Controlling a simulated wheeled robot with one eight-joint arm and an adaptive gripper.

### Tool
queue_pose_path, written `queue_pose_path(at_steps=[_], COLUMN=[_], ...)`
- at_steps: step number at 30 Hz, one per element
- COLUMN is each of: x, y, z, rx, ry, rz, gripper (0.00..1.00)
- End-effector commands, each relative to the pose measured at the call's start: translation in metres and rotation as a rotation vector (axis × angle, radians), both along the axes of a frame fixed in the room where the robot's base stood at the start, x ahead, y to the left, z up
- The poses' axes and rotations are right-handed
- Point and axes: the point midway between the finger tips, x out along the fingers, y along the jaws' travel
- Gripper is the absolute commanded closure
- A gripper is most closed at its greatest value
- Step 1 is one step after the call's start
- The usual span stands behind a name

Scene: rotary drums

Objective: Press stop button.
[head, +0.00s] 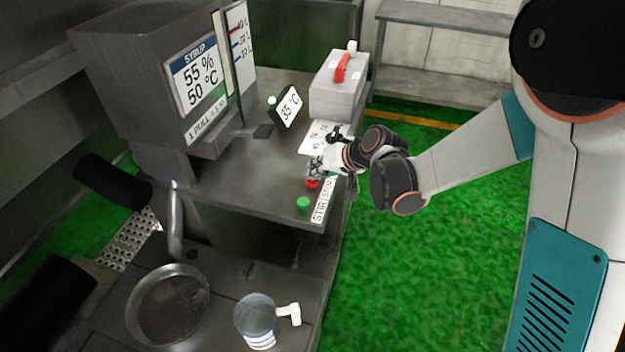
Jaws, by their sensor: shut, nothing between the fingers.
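The red stop button (312,183) sits on the grey metal bench top near its right edge, beside a white label strip (322,200) reading STIR and STOP. My gripper (314,170) is shut and empty, pointing left. It is just above and behind the red button in the head view and partly covers it. I cannot tell whether the fingertips touch the button. The green stir button (303,204) is in front of the red one and is clear of my gripper.
A grey syrup dispenser (150,75) stands at the left, with a 35 °C display (287,106) beside it. A grey box with a red handle (338,88) is at the back. A round pan (135,310) and a clear jug (257,322) stand on the lower surface in front.

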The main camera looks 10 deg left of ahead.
Motion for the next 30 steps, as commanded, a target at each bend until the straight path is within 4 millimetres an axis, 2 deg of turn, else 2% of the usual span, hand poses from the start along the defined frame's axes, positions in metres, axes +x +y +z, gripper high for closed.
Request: queue_pose_path(at_steps=[22, 30], x=[-0.0002, -0.0004], y=[0.0, 0.0001], z=[-0.0055, 0.0033], rx=[0.0, 0.0], ry=[0.001, 0.001], rz=[0.001, 0.001], gripper=[1.0, 1.0])
